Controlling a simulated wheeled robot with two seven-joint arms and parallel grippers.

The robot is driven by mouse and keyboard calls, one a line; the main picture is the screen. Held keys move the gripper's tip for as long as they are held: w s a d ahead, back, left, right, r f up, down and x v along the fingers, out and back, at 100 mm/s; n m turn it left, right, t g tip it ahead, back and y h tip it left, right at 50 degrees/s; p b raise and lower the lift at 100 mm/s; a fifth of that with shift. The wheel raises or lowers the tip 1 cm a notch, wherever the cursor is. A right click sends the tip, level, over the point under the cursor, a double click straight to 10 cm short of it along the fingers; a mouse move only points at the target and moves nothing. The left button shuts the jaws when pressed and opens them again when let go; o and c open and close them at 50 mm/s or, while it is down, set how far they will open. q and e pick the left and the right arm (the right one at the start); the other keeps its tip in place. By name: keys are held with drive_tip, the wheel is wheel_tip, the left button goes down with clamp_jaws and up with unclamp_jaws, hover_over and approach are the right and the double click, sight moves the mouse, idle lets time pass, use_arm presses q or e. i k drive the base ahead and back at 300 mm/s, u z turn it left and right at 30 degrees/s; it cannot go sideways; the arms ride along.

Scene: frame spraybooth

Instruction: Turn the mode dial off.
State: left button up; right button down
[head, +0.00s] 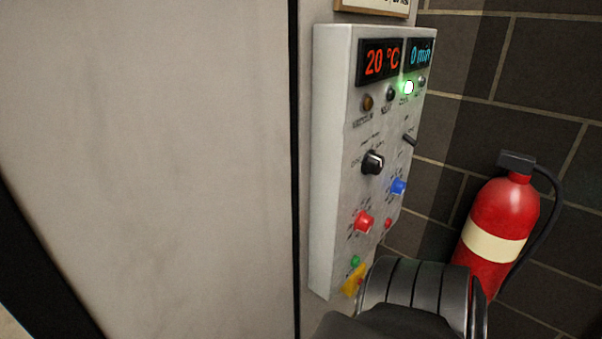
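A black dial (373,162) with a light pointer mark sits mid-height on the white control panel (333,150). It looks like the mode dial, but the small labels around it are too blurred to read, so its setting cannot be told. A red display reads 20 °C (381,62) and a blue one (419,56) reads 0 min. A green lamp (408,87) is lit below them. A dark grey link of my arm covers the panel's lower right corner. Neither gripper shows, and nothing is seen touching the dial.
A red knob (363,221), a blue knob (398,186), a small black lever (409,140) and a yellow-backed button (353,280) share the panel. A red fire extinguisher (500,215) stands right, before a dark brick wall (550,70). A large pale panel (170,150) fills the left.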

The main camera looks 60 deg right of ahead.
sight(372, 163)
drive_tip(key=u, duration=0.25)
drive_tip(key=k, duration=1.85)
drive_tip(key=z, duration=2.3)
drive_tip(key=i, duration=0.5)
drive_tip(key=z, duration=0.15)
